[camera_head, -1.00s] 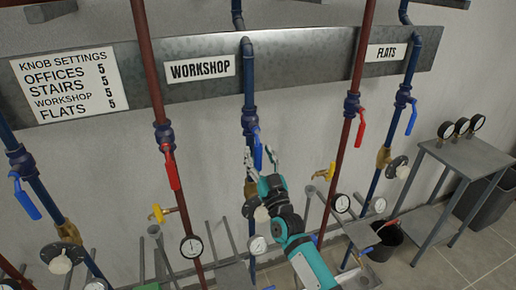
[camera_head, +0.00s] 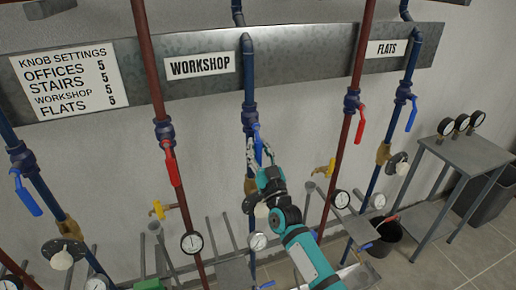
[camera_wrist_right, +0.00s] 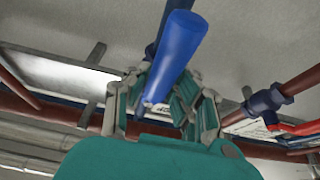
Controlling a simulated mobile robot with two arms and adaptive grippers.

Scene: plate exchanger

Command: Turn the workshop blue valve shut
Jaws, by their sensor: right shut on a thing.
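The blue workshop valve handle (camera_head: 257,138) is on the blue pipe below the WORKSHOP sign (camera_head: 200,66). It hangs downward beside the pipe, and its lower part is hidden by my right gripper (camera_head: 258,154). The right gripper is shut on this handle from below. In the right wrist view, the blue handle (camera_wrist_right: 180,45) runs up and away from between the fingers of the right gripper (camera_wrist_right: 160,105). My left gripper is not in view.
A red handle (camera_head: 171,165) hangs to the left, and another red handle (camera_head: 361,123) hangs to the right. A blue handle (camera_head: 412,113) is under the FLATS sign (camera_head: 387,49). Gauges and pipes crowd below. A grey table (camera_head: 463,152) stands at the right.

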